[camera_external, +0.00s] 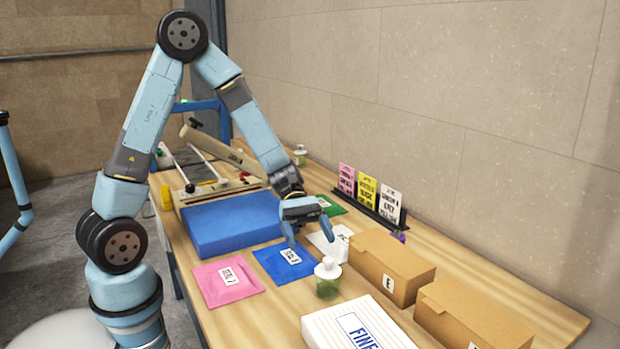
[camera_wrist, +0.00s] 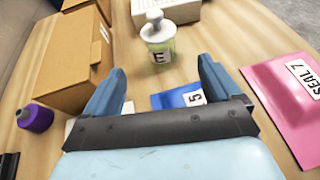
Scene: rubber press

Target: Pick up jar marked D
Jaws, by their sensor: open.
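My gripper (camera_external: 310,238) is open and empty, with its fingers also showing in the wrist view (camera_wrist: 161,75). It hangs above the table near a blue packet. A jar with a white knobbed lid and green contents (camera_external: 327,287) stands upright just in front of it, apart from the fingers. In the wrist view this jar (camera_wrist: 158,42) is beyond the fingertips; its label looks like a turned E or M. A similar small jar (camera_external: 300,155) stands far back, its mark unreadable. A purple jar with a dark lid (camera_wrist: 35,118) stands at left in the wrist view. I cannot read a D on any jar.
Two cardboard boxes (camera_external: 385,262) (camera_external: 465,318) stand right of the jar. A white box (camera_external: 325,322) lies in front. Pink (camera_external: 227,283) and blue (camera_external: 283,263) packets lie left. A blue block (camera_external: 230,225) and press (camera_external: 215,190) are behind; a card rack (camera_external: 365,205) lines the wall.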

